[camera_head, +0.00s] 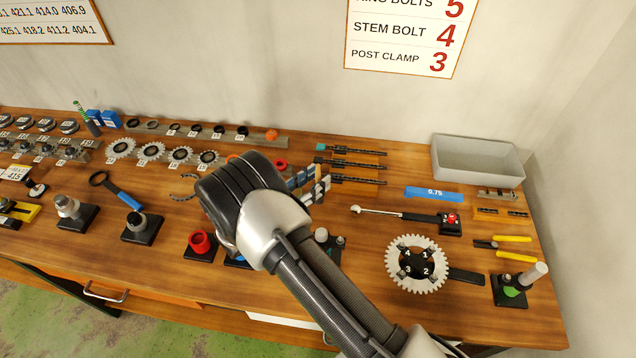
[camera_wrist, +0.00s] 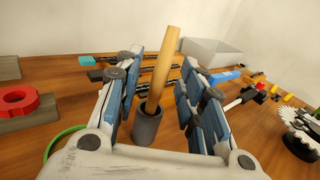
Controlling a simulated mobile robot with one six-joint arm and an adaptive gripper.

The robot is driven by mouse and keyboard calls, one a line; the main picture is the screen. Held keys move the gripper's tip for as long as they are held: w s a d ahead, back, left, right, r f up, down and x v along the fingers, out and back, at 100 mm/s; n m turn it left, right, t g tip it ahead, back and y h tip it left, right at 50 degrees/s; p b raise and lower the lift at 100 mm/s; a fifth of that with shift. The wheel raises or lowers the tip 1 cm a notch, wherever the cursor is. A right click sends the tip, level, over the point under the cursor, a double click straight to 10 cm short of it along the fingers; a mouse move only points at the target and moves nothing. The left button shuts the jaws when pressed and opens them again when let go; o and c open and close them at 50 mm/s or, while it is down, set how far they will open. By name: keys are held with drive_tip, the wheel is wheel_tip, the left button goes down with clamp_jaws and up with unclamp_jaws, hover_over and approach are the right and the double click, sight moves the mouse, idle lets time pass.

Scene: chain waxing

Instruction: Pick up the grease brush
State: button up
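A wooden handle (camera_wrist: 165,70), which looks like the grease brush, stands slightly tilted in a grey cylindrical cup (camera_wrist: 148,126) in the wrist view. Any bristles are hidden inside the cup. My gripper (camera_wrist: 164,62) is open, with one blue-padded finger on each side of the handle and a visible gap on both sides. In the head view my gripper (camera_head: 311,186) reaches over the middle of the bench, and my wrist and fingers hide most of the handle and cup there.
Dark tools (camera_head: 355,164) lie behind my gripper. A red ring (camera_wrist: 18,101) on a block is at left in the wrist view. A torque wrench (camera_head: 395,213), a large sprocket (camera_head: 415,264) and a grey bin (camera_head: 478,160) are to the right. Several small stands line the front left.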

drive_tip(key=shift+x, duration=0.8)
drive_tip(key=shift+c, duration=0.2)
clamp_jaws()
